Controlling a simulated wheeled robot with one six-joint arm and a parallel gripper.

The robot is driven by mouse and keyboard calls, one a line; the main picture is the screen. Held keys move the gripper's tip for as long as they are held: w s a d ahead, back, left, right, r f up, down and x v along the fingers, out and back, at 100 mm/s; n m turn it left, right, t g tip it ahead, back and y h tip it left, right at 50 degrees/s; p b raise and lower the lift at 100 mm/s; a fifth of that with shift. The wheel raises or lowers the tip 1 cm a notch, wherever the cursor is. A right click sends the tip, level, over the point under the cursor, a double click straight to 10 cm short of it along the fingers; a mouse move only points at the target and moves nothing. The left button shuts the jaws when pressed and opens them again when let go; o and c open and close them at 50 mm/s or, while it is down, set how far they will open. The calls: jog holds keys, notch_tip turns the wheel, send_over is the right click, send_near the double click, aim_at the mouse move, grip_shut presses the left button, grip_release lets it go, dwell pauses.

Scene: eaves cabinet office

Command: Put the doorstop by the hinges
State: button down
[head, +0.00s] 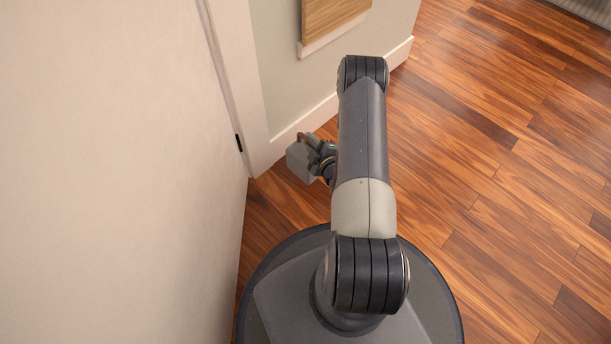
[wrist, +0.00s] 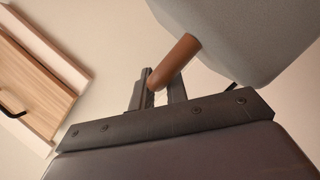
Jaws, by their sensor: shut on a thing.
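The doorstop (head: 300,162) is a grey block with a brown peg-like handle. My gripper (head: 317,150) is shut on the handle and holds the block out to the left of my arm. In the wrist view the fingers (wrist: 158,92) close around the brown handle (wrist: 177,60), and the grey block (wrist: 250,35) fills the upper right. A small black hinge (head: 239,142) shows at the edge of the pale door (head: 120,150), just left of the block. The floor directly under the block is hidden.
White trim (head: 240,80) and a baseboard (head: 325,110) run along the wall behind the block. A wooden cabinet front (head: 330,18) is set in that wall; its black handle (wrist: 12,108) shows in the wrist view. Wood floor (head: 490,190) is clear to the right.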

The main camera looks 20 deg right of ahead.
jog(key=shift+w+d+f, duration=0.15)
jog(key=shift+d+f, duration=0.15)
jog(key=shift+f+b, duration=2.4)
jog(key=shift+f, duration=2.6)
jog(key=c, duration=1.4)
grip_release()
jog(key=shift+f, duration=0.2)
jog(key=shift+r, duration=0.1)
